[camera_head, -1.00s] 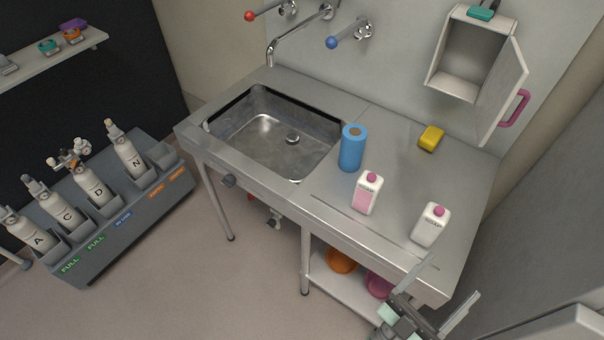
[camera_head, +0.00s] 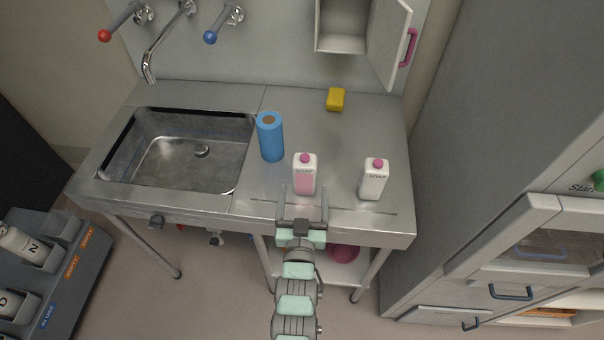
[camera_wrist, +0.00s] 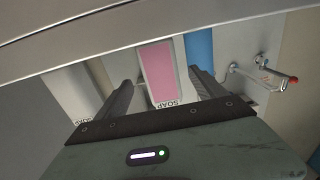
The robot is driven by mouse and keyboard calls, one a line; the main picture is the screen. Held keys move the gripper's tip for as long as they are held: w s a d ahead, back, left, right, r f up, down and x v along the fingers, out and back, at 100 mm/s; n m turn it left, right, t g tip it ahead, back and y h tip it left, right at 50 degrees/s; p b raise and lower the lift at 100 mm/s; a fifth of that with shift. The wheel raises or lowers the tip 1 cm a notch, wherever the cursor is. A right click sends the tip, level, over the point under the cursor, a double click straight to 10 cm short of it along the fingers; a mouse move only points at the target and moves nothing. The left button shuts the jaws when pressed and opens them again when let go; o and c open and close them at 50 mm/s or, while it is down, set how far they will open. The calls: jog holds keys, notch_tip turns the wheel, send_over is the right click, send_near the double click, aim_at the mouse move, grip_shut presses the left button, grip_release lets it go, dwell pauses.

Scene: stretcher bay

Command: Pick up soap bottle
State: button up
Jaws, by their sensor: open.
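Two white soap bottles with pink caps stand upright on the steel counter (camera_head: 240,203). The soap bottle with a pink panel (camera_head: 304,173) is near the counter's front edge; the plain white soap bottle (camera_head: 374,180) is to its right. My gripper (camera_head: 304,190) is open and empty, pointing at the pink-panelled bottle from the front, its fingers overlapping the bottle's lower part in the head view. In the wrist view the pink panel (camera_wrist: 158,72) shows between my two fingers (camera_wrist: 162,90), with the plain bottle (camera_wrist: 75,92) left of them. I cannot tell whether the fingers touch the bottle.
A blue roll (camera_head: 270,138) stands close on the left of the pink-panelled bottle. A yellow sponge (camera_head: 336,99) lies at the back. The sink (camera_head: 190,165) is at left, and an open wall cabinet (camera_head: 342,28) hangs above.

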aim_at(304, 183)
jog(key=shift+w+d+r+b, duration=0.1)
jog(key=shift+w+b, duration=0.3)
jog(key=shift+w, duration=2.8)
jog(key=shift+c, duration=0.2)
grip_shut()
jog(key=shift+r, duration=0.1)
